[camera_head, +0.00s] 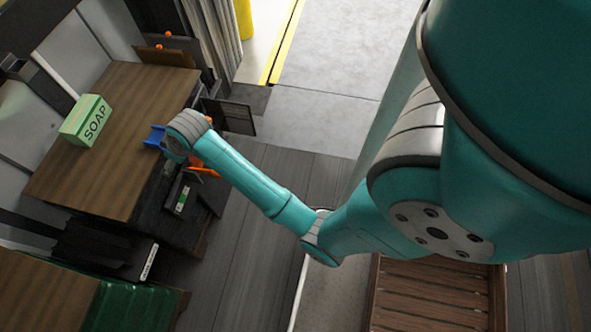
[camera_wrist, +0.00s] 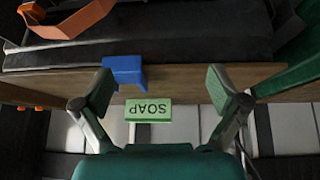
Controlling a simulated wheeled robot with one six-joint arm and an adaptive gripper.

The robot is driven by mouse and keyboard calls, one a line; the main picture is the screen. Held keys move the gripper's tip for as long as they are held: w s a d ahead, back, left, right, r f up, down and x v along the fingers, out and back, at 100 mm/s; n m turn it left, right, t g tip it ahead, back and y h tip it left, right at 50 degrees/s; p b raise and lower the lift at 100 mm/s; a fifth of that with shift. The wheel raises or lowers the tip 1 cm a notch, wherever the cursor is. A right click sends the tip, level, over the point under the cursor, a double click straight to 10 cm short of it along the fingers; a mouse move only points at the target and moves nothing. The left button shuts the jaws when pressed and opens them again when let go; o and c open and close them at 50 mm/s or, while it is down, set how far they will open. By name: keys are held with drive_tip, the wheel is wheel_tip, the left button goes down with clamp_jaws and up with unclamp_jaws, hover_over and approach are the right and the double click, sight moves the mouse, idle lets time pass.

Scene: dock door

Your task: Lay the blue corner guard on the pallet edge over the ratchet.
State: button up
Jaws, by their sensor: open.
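The blue corner guard (camera_head: 155,136) sits at the right edge of the brown wooden top (camera_head: 100,155). In the wrist view the blue corner guard (camera_wrist: 124,70) lies across the wooden edge (camera_wrist: 185,76), close to the left finger. My gripper (camera_wrist: 161,88) is open, its fingers spread on either side of the view; I cannot tell whether the left one touches the guard. In the head view my wrist hides most of the gripper. An orange strap-like piece (camera_wrist: 75,20) shows at the upper left of the wrist view. I cannot make out the ratchet for certain.
A green SOAP box (camera_head: 86,120) stands on the wooden top; it also shows in the wrist view (camera_wrist: 148,110). A dark block with a green label (camera_head: 183,200) lies beside the top. A green-covered load (camera_head: 130,305) is at lower left. Grey floor (camera_head: 330,60) is clear.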

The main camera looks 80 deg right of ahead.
drive_tip(key=s+a+f+t, duration=0.25)
drive_tip(key=s+a, duration=0.35)
drive_tip(key=s, duration=0.5)
drive_tip(key=s+a+f+t, duration=0.25)
drive_tip(key=s+a, duration=0.25)
drive_tip(key=s, duration=0.6)
drive_tip(key=s+a+r+t, duration=0.1)
drive_tip(key=s+a+r, duration=0.1)
drive_tip(key=s+r, duration=0.6)
drive_tip(key=s+a+r+t, duration=0.2)
drive_tip(key=s+r, duration=0.6)
drive_tip(key=s, duration=0.3)
drive_tip(key=shift+a+r, duration=0.15)
drive_tip(key=shift+r, duration=0.1)
